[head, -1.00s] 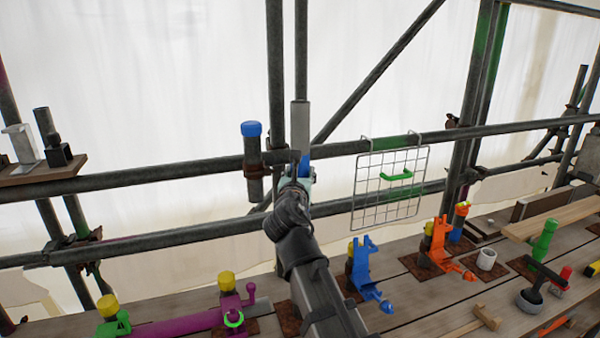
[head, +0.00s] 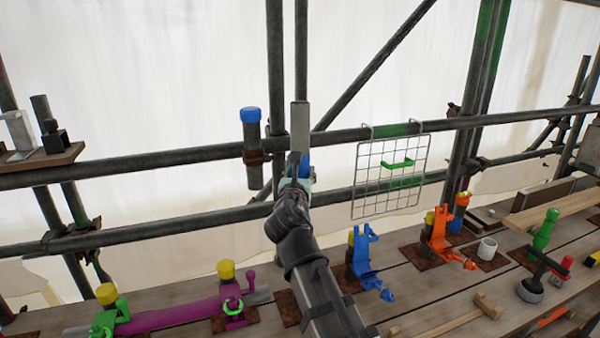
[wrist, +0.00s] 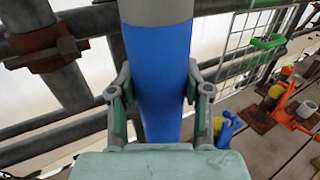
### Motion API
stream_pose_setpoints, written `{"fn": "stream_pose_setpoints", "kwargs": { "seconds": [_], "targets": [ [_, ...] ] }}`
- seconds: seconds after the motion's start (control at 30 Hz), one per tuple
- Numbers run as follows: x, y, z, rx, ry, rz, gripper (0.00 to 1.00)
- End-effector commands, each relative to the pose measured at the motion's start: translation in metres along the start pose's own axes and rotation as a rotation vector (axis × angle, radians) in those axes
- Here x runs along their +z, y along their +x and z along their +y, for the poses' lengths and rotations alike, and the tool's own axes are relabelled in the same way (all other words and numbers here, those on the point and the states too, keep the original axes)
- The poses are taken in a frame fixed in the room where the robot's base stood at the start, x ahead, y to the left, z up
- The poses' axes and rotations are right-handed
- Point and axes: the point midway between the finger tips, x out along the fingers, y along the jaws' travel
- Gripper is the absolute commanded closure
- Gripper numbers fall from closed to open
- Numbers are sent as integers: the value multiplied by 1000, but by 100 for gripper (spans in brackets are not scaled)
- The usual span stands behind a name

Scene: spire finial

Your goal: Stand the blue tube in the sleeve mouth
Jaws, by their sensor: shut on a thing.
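The tube, grey above and blue below, stands roughly upright in my gripper (wrist: 158,105). Its blue part (wrist: 165,65) fills the middle of the wrist view, with a finger on each side. In the head view its grey upper part (head: 300,127) rises above my gripper (head: 298,180), which hides much of the blue part. A short upright pipe with a blue top (head: 250,115), likely the sleeve, is clamped to the rail left of the tube. A gap shows between them in the head view. The inside of its mouth cannot be seen.
Scaffold rails (head: 150,162) cross behind and beside my gripper. A wire grid with a green handle (head: 390,178) hangs to the right. Below, the plank deck (head: 415,305) carries blue and orange fixtures (head: 365,258) and a purple pipe (head: 185,312).

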Motion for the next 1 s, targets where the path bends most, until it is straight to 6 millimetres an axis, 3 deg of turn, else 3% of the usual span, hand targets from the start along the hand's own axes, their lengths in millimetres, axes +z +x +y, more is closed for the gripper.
{"fn": "stream_pose_setpoints", "kwargs": {
  "seconds": [0.6,1.0],
  "targets": [
    [-23,0,0,1,-1,-3,100],
    [-27,0,0,1,-1,-3,100]
  ]
}}
